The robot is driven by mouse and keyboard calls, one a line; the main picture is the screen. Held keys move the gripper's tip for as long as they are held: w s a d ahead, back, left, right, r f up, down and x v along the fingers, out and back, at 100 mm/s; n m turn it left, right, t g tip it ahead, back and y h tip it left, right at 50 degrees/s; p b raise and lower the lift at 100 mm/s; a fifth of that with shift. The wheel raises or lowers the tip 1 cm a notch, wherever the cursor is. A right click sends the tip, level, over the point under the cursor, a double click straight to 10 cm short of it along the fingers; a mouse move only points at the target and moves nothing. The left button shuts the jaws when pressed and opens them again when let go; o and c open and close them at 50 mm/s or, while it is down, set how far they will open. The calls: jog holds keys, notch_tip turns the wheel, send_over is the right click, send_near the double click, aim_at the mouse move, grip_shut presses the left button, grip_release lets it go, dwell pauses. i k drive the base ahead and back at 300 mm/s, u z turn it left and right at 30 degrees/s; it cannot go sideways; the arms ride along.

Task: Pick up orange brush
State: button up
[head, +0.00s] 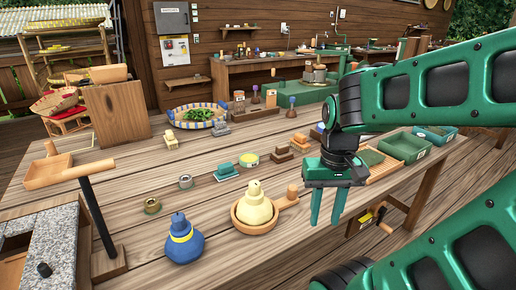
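I cannot pick out an orange brush for certain. Small brush-like blocks in reddish brown (283,156) and orange-brown (300,140) lie mid-table, left of my gripper (328,207). A green one (226,171) lies further left. My gripper points down near the table's right front edge, its two green fingers apart with nothing seen between them.
A yellow gourd-shaped pot (257,205) stands in the bowl. A blue pot (184,240) stands at the front. Green trays (404,146) are at right, a blue-white basket (170,119) at the back. Bare planks (130,200) lie at left.

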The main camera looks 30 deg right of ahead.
aim_at(299, 142)
jog(key=u, duration=1.95)
jog(key=k, duration=1.35)
jog(key=z, duration=2)
jog(key=i, duration=1.05)
